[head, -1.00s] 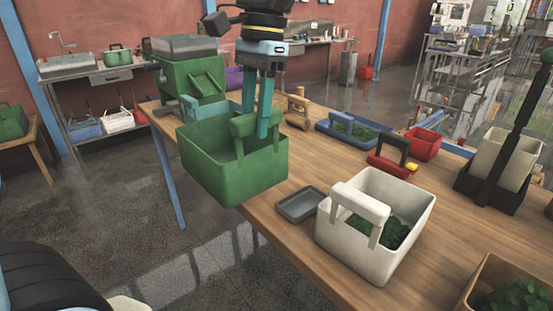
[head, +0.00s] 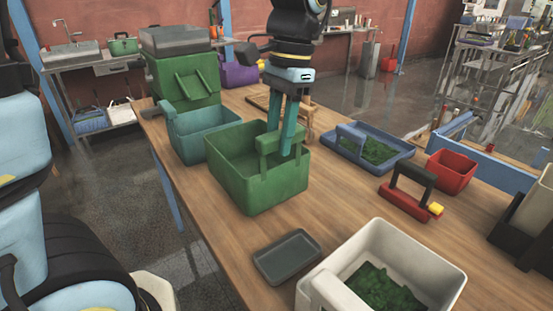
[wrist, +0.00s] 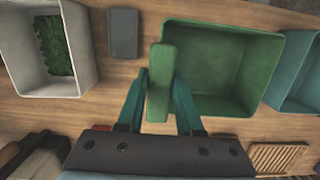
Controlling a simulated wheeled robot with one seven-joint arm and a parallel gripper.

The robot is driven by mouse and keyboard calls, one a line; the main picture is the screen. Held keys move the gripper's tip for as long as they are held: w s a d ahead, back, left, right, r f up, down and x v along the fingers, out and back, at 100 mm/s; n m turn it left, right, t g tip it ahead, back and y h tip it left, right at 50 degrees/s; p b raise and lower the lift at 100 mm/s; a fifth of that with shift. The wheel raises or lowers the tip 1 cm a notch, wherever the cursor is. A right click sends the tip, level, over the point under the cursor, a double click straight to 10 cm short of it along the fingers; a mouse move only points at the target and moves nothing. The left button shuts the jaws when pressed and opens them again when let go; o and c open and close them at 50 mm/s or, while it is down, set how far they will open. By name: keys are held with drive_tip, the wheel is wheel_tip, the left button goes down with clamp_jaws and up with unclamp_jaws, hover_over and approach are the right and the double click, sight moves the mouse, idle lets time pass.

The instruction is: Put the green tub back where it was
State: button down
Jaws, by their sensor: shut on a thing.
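The green tub (head: 262,185) is an open, empty box with a handle on one side. In the head view it is at the middle of the wooden table, upright; I cannot tell whether its base touches the top. My gripper (head: 286,150) points down and is shut on the tub's handle. In the wrist view the gripper (wrist: 160,95) has one teal finger on each side of the green handle, and the tub (wrist: 222,65) extends to the right, its inside bare.
A teal tub (head: 205,135) stands close to the left of the green tub. A grey tray (head: 287,257) and a white tub (head: 445,262) with green contents are in front. A blue tub (head: 368,148), a red tool (head: 405,203) and a red bin (head: 452,170) are to the right.

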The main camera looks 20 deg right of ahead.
sight(279, 165)
drive_tip(key=shift+f+p, duration=0.4)
drive_tip(key=shift+f, duration=2.1)
drive_tip(key=c, duration=0.6)
unclamp_jaws()
drive_tip(key=shift+o, duration=0.2)
drive_tip(key=r, duration=0.4)
drive_tip(key=d+r+b, duration=0.1)
drive_tip(key=r, duration=0.7)
drive_tip(key=shift+w+d+b, duration=0.15)
drive_tip(key=shift+d+b, duration=0.2)
